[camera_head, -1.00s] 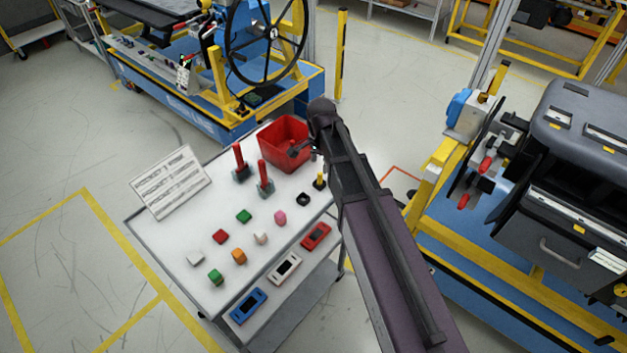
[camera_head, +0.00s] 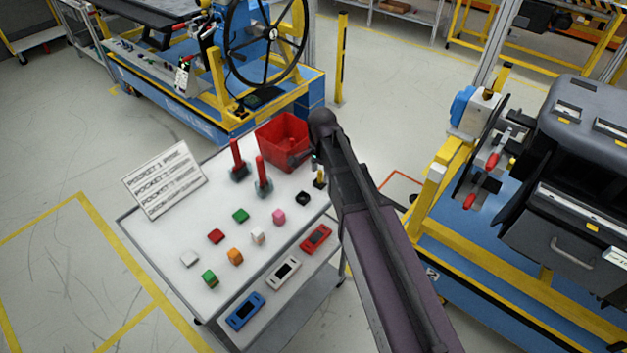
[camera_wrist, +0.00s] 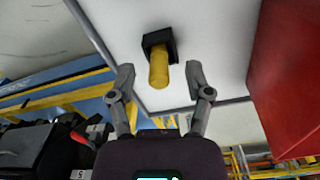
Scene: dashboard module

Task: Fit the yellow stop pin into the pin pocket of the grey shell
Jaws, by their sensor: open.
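The yellow stop pin (camera_wrist: 158,70) stands in a small black holder (camera_wrist: 160,42) on the white cart top. In the head view the pin (camera_head: 320,180) shows small near the cart's right edge, partly beside my arm. My gripper (camera_wrist: 159,78) is open, with one finger on each side of the pin in the wrist view. I cannot tell whether the fingers touch it, but gaps show on both sides. A large dark grey housing (camera_head: 580,125) at the right looks like the grey shell. I cannot make out its pin pocket.
A red bin (camera_head: 268,140) stands behind the pin, close to my gripper. Two red-handled parts (camera_head: 262,178) stand to the left. Several coloured blocks, a black ring (camera_head: 303,198) and three flat devices (camera_head: 283,272) lie in front. A sign (camera_head: 165,180) stands at the left.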

